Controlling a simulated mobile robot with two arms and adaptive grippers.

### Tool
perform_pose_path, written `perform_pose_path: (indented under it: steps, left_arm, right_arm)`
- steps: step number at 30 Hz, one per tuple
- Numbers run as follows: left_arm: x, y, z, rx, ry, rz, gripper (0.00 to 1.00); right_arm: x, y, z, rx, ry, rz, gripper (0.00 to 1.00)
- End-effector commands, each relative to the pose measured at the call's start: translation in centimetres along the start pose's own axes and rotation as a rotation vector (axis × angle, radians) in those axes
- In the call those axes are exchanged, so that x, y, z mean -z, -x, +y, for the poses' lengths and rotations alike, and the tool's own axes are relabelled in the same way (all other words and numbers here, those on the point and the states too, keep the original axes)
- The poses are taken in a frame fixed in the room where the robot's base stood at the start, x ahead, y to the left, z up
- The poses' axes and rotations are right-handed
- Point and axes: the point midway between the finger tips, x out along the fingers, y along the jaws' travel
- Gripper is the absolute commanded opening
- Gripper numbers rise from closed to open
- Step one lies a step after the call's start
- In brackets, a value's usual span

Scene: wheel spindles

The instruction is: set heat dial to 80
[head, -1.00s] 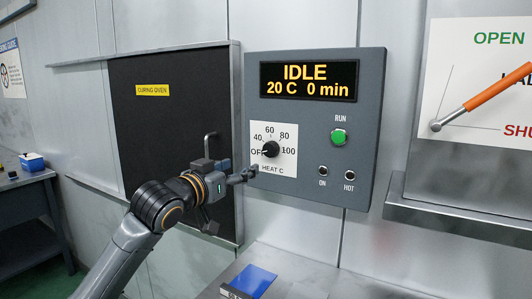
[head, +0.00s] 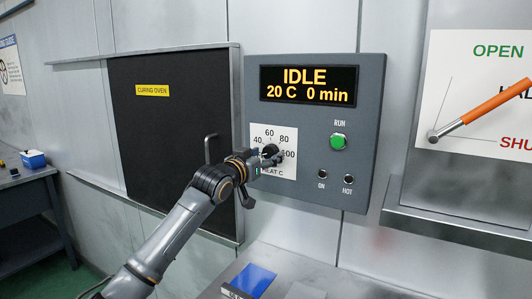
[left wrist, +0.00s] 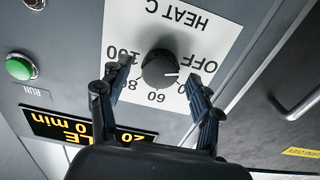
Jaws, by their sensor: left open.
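The heat dial is a black round knob (head: 270,149) on a white scale plate (head: 289,135) marked OFF, 40, 60, 80 and 100. My left gripper (head: 272,157) is in front of it and hides part of the knob and the OFF mark. In the left wrist view the scale is upside down. There the knob (left wrist: 158,68) lies between the two spread fingers of my left gripper (left wrist: 158,73), with visible gaps on both sides. Its white pointer line points to the OFF side. My right gripper does not show.
The panel display (head: 308,84) reads IDLE, 20 C, 0 min. A green RUN button (head: 338,141) and two small dark lamps sit right of the dial. The black curing oven door (head: 165,120) with its handle (head: 210,148) is to the left. An orange lever (head: 490,104) is at far right.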

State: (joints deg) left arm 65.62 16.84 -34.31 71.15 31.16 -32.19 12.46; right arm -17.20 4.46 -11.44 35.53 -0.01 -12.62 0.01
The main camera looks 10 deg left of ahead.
Motion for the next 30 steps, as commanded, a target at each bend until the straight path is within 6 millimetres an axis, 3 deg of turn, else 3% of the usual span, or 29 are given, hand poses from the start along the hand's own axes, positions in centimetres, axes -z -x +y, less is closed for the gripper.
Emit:
perform_pose_path:
  steps: [11,20,30]
  left_arm:
    - [-0.06,-0.47,0.0,0.0,0.0,0.0,0.65]
    - [-0.06,-0.46,-0.01,0.0,0.0,0.0,0.1]
    - [0.07,-0.46,-0.01,0.0,-0.047,-0.002,0.1]
  right_arm:
    - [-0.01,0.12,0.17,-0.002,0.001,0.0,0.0]
    - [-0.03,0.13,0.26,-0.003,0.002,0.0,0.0]
    - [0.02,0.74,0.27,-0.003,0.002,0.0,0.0]
